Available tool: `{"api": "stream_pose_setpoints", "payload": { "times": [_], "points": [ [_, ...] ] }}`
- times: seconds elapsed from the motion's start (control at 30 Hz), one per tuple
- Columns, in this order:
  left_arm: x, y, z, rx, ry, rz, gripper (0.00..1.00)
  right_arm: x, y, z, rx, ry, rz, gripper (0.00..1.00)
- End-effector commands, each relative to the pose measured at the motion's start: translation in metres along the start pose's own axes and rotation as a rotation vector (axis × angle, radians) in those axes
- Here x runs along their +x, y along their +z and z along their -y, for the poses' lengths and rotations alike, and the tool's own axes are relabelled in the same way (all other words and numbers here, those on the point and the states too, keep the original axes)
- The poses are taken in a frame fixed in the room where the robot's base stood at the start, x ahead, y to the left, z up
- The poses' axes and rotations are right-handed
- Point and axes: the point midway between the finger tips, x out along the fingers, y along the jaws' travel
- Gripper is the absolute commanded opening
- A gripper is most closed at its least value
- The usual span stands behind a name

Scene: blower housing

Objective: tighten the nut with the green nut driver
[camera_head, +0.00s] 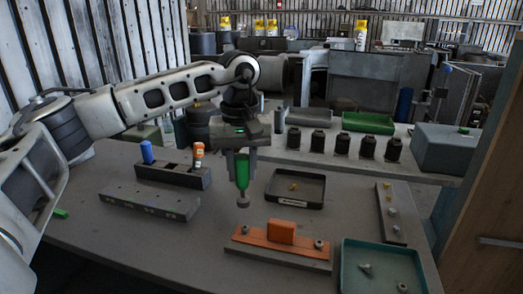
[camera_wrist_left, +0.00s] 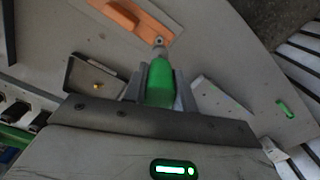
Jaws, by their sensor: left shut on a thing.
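My left gripper (camera_head: 242,160) is shut on the green nut driver (camera_head: 242,172) and holds it upright, with its grey socket end down. The socket is above the left end of the orange plate (camera_head: 262,238), with a gap below it in the head view. A nut (camera_head: 244,229) sits on that end of the plate and another nut (camera_head: 319,244) on the right end. In the left wrist view the green driver (camera_wrist_left: 160,84) points toward the end of the orange plate (camera_wrist_left: 145,22); the socket covers part of that end. My right gripper is not in view.
A rack (camera_head: 172,175) holds a blue driver (camera_head: 147,152) and an orange driver (camera_head: 198,152). A black tray (camera_head: 296,203) with a small yellow part lies behind the plate. A teal tray (camera_head: 350,285) with bolts is at the front right. A grey strip (camera_head: 384,228) with studs is at the right.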

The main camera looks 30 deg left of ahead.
Motion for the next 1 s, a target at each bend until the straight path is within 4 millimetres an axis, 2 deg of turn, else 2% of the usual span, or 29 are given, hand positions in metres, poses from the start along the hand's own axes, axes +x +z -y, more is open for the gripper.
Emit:
{"api": "stream_pose_setpoints", "payload": {
  "times": [0.23, 0.43, 0.73, 1.0],
  "points": [
    [0.006, 0.000, 0.000, 0.001, 0.000, 0.000, 0.00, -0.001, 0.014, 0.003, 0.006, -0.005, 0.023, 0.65],
    [0.021, 0.000, 0.000, 0.002, -0.001, 0.000, 0.00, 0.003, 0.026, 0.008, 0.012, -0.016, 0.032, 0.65],
    [0.049, 0.000, 0.000, 0.002, -0.001, 0.001, 0.00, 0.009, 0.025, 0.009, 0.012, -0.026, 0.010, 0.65],
    [0.058, 0.000, 0.000, 0.002, 0.001, 0.000, 0.00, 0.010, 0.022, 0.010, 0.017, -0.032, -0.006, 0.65]
  ]
}}
